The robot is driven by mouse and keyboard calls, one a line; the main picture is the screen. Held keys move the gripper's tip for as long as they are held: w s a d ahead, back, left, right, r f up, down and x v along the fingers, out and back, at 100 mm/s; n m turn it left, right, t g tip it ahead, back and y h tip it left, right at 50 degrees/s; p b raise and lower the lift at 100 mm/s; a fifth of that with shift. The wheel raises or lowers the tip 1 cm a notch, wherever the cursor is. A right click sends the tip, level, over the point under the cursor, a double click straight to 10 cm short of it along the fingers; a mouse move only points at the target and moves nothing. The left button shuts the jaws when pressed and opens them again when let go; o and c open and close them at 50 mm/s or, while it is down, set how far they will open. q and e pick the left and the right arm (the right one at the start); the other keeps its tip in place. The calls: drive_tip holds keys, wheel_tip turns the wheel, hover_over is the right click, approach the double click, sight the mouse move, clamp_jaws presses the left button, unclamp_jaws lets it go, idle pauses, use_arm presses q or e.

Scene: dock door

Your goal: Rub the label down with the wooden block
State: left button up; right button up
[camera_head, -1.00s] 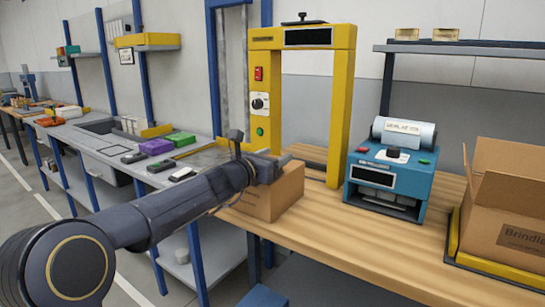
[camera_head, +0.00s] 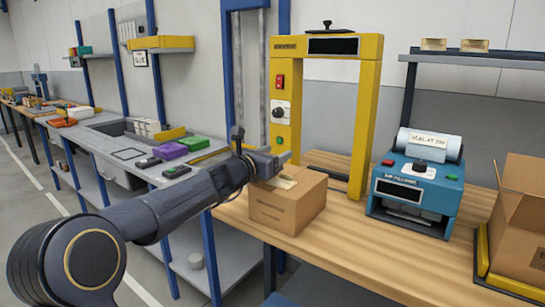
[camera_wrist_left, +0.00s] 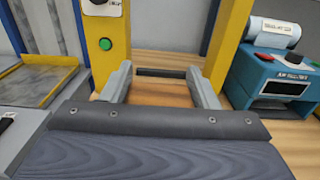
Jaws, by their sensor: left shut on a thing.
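A closed cardboard box (camera_head: 279,213) stands on the wooden table's near left part. A pale label (camera_head: 284,182) shows on its top, partly covered by my left gripper. My left gripper (camera_head: 279,158) is over the back left of the box top. In the left wrist view its two grey fingers (camera_wrist_left: 162,88) stand apart with a wood-coloured surface between them, which looks like the wooden block (camera_wrist_left: 160,95). The block is hidden in the head view. I cannot tell whether it touches the label. My right gripper is out of view.
A yellow arch (camera_head: 369,125) stands behind the box. A blue machine (camera_head: 415,190) with a white roll is to its right, then an open carton (camera_head: 520,230). A grey bench (camera_head: 115,160) with small items is at left. Bare wood (camera_head: 345,225) lies right of the box.

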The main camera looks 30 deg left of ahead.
use_arm(q)
drive_tip(key=shift+a+r+p, duration=0.15)
drive_tip(key=shift+r+p, duration=0.55)
drive_tip(key=shift+r, duration=0.25)
wheel_tip(320, 180, up, 3)
drive_tip(key=p, duration=0.3)
drive_tip(key=shift+r, duration=0.15)
